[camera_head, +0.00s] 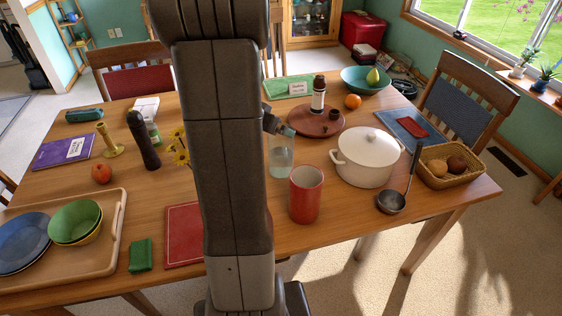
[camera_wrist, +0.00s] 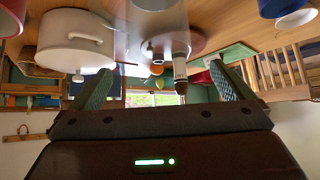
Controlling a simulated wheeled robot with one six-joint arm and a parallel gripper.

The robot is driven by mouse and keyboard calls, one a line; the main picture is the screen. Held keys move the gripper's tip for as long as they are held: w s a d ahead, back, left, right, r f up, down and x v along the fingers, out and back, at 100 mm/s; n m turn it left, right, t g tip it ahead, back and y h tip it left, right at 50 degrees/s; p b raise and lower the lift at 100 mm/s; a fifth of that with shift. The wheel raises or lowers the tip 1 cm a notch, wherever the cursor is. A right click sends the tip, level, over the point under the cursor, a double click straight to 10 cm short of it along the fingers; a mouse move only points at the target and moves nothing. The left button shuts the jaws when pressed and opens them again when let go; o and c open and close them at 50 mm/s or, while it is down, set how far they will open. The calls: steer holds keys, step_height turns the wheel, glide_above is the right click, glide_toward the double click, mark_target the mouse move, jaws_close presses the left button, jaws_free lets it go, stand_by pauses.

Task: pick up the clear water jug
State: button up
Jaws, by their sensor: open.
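The clear water jug (camera_head: 282,157) stands upright on the table in the head view, between my arm and the white pot. My gripper (camera_head: 278,124) shows at the jug's top edge, partly hidden behind my arm. In the upside-down wrist view, the two green fingers of my gripper (camera_wrist: 163,88) are spread wide apart with nothing gripped. The jug shows there only as a faint see-through shape (camera_wrist: 120,42), and its outline is hard to make out. I cannot tell whether a finger touches it.
A red cup (camera_head: 305,194) stands close in front of the jug. The white lidded pot (camera_head: 366,160) is to its right. A round wooden turntable (camera_head: 322,124) with a brown bottle (camera_head: 318,92) lies behind. Yellow flowers (camera_head: 180,151) show left of my arm.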

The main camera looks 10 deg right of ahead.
mark_target(282, 157)
steer(key=b+x, duration=0.2)
steer(key=x, duration=0.6)
steer(key=shift+f, duration=0.5)
steer(key=shift+s+a, duration=0.1)
steer(key=shift+s, duration=0.1)
steer(key=shift+c, duration=0.2)
steer(key=c, duration=1.8)
steer(key=shift+c, duration=0.3)
steer(key=shift+r, duration=0.1)
